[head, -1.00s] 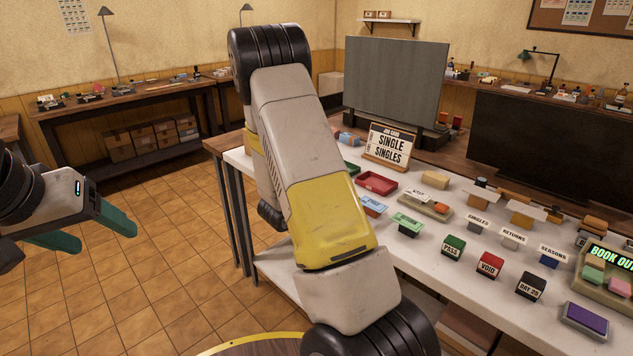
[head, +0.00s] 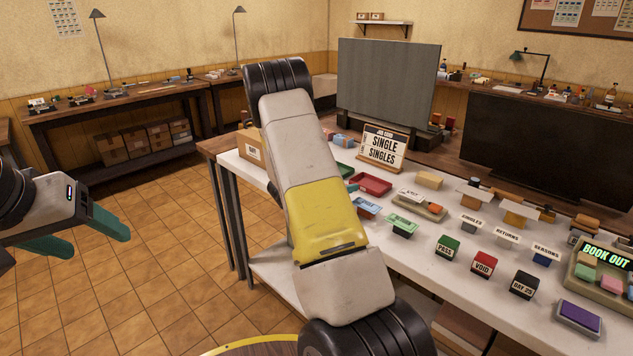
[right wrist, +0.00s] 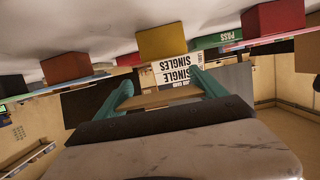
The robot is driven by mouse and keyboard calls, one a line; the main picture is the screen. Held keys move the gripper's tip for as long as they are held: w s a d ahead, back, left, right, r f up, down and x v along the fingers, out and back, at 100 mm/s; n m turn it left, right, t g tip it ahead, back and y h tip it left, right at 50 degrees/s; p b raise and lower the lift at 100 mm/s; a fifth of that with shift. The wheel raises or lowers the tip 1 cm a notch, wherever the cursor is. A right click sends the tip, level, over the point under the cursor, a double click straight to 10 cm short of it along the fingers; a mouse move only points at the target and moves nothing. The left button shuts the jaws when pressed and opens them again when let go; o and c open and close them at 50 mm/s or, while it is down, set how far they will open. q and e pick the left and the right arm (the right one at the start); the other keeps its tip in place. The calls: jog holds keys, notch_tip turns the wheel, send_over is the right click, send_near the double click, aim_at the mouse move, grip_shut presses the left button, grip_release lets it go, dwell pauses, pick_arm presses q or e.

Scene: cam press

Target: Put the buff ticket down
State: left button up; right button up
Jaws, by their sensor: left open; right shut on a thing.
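The buff ticket (right wrist: 160,98) shows in the right wrist view as a flat tan strip between the teal fingers of my right gripper (right wrist: 164,92), which is shut on it. In the head view my right forearm hides the ticket and most of that gripper; a small teal tip shows beside the arm near the red tray (head: 373,184). My left gripper (head: 88,234) is open and empty over the floor at the left. The "Single Singles" job card (head: 383,147) stands at the back of the white bench; it also shows upside down in the right wrist view (right wrist: 175,72).
A blue piece (head: 366,207) and a green piece (head: 404,225) sit on the bench. Green, red and black stamps (head: 484,263) line the front, near a purple pad (head: 579,318). The Book Out tray (head: 594,281) is at the right. A cardboard box (head: 251,149) stands at the left end.

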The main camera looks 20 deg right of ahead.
jog(key=shift+w+d+f, duration=0.1)
jog(key=shift+w+d, duration=0.3)
jog(key=shift+w, duration=0.3)
jog(key=shift+w+d+f, duration=0.1)
jog(key=shift+w+d, duration=0.25)
jog(key=shift+w, duration=0.35)
jog(key=shift+w+d+f, duration=0.1)
jog(key=shift+w+f, duration=0.05)
jog(key=shift+f, duration=0.4)
jog(key=shift+w+d+f, duration=0.1)
jog(key=shift+f, duration=0.85)
jog(key=shift+f, duration=0.15)
jog(key=o, duration=1.2)
jog(key=shift+f, duration=0.1)
jog(key=shift+o, duration=0.2)
